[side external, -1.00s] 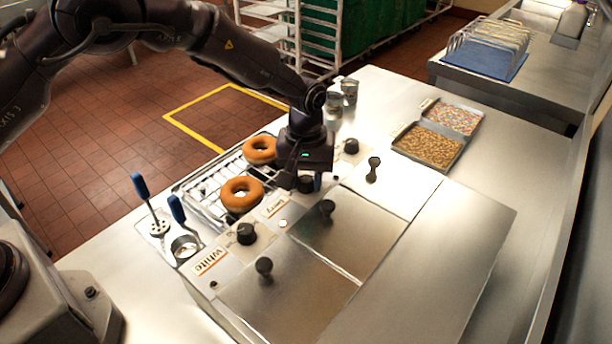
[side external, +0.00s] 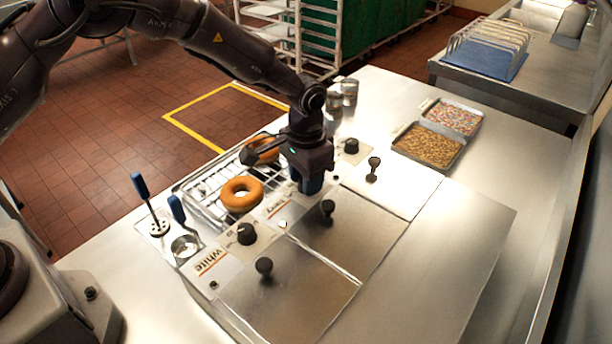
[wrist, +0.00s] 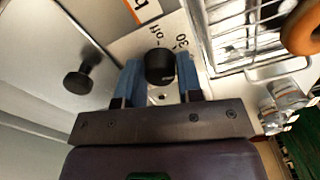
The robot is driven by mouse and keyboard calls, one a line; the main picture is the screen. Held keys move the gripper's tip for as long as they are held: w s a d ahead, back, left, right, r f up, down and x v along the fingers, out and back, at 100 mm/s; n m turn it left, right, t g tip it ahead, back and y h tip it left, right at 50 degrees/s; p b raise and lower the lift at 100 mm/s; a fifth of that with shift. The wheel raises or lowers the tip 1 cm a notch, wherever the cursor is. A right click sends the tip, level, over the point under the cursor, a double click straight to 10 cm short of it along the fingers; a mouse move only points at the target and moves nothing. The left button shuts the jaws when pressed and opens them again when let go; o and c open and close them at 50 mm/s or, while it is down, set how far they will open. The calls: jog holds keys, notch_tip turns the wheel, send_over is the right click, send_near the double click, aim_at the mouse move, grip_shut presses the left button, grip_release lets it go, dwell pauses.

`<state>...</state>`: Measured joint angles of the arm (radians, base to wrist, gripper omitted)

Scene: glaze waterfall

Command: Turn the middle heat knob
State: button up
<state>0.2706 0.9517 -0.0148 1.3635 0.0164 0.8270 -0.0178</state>
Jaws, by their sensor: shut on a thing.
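The middle heat knob (wrist: 160,64) is a black round knob on a pale panel, with "off" and "30" printed beside it in the wrist view. My gripper (wrist: 161,80) has its two blue fingers on either side of this knob, shut on it. In the side external view my gripper (side external: 308,184) is down at the panel between the other two knobs and hides the middle one. The near heat knob (side external: 246,233) is by the "white" label, and the far heat knob (side external: 351,146) is beyond my gripper.
Steel lids with black handles (side external: 264,266) lie to the right of the knobs. A wire rack (side external: 207,184) with two doughnuts (side external: 241,194) is on the left. Blue-handled tools (side external: 140,186) stand near it. Metal cups (side external: 349,88) and topping trays (side external: 430,146) are farther back.

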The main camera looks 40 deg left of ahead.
jog(key=shift+m, duration=0.5)
jog(key=o, duration=0.9)
